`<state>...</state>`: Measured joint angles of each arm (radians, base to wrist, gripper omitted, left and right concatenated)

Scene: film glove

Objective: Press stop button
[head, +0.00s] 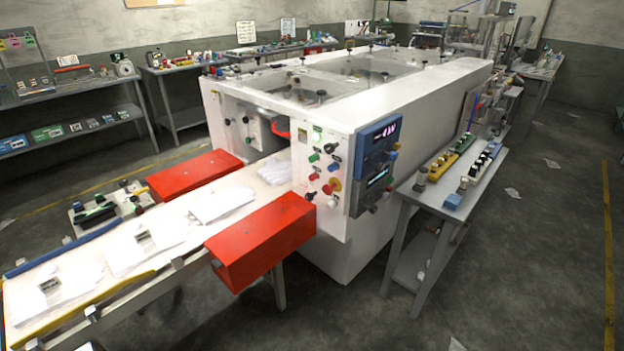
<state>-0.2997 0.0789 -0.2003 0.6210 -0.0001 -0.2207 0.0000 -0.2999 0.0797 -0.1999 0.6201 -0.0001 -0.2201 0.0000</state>
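A large white machine (430,98) stands in the middle of the room. Its front control panel (323,220) carries several small knobs and buttons. A larger red button with a yellowish surround (334,185) sits at the panel's right side. A green button (314,157) is above it to the left, and a black knob (330,148) is near the top. Other small red and dark controls are on the same panel. Labels are too small to read, so I cannot tell which one is marked stop. Neither of my grippers is in view.
A blue display unit (376,160) juts from the panel's right. Two red boxes (262,238) flank the conveyor (120,285), which carries white sheets or gloves. A grey side table (435,200) with switch blocks stands close right. The floor (540,250) further right is mostly clear.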

